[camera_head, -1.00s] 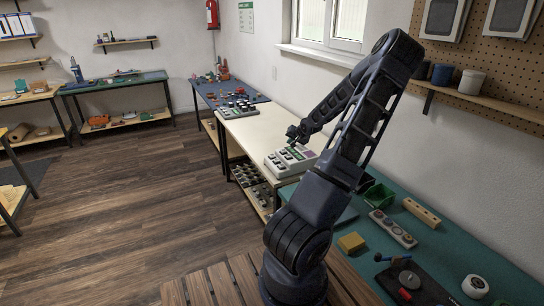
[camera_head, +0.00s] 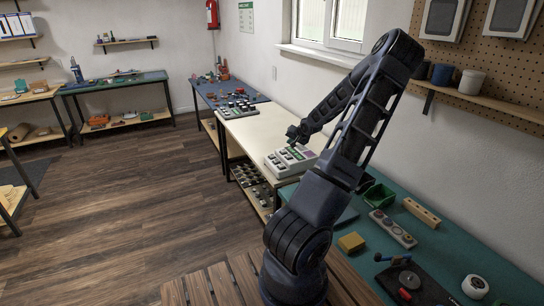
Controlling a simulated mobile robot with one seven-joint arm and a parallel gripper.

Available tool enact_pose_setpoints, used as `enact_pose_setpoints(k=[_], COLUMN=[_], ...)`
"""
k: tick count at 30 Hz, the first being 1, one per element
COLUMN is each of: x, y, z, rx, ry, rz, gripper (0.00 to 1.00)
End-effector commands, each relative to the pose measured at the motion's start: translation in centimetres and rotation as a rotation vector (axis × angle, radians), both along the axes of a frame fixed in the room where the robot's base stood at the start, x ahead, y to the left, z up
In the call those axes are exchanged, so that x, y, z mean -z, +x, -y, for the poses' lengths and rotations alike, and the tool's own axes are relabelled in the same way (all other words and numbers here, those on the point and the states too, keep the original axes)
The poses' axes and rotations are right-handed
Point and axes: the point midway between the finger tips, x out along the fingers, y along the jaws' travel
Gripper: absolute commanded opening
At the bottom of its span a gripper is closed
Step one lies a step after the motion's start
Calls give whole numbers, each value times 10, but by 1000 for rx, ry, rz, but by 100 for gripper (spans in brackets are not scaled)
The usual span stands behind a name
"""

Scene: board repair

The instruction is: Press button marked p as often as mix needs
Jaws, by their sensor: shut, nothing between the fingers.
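A light grey button panel (camera_head: 276,168) with several buttons and a small purple patch stands on the pale table (camera_head: 256,135). Its letters are too small to read, so I cannot tell which button is marked p. My gripper (camera_head: 291,143) is at the panel's back left part, over or on its buttons. It is shut and empty. Whether the fingertips touch a button cannot be seen. My gripper and forearm hide part of the panel.
Another dark panel with several knobs (camera_head: 238,108) is farther back on the pale table. A green-topped bench (camera_head: 440,240) at the right holds a yellow block (camera_head: 351,242), a grey button strip (camera_head: 393,228) and a wooden block (camera_head: 421,212). A wall shelf (camera_head: 490,97) is at right.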

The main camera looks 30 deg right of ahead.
Motion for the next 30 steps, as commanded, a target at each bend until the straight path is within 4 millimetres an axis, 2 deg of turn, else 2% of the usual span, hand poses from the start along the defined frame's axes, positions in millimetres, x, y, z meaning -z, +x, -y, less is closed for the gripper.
enact_pose_setpoints(k=[20, 25, 30], x=[0, 0, -1], y=[2, 16, 40], z=[-1, -10, -26], rx=[0, -3, -4], ry=[0, 0, -1], rz=[0, -3, -5], gripper=[0, 0, 0])
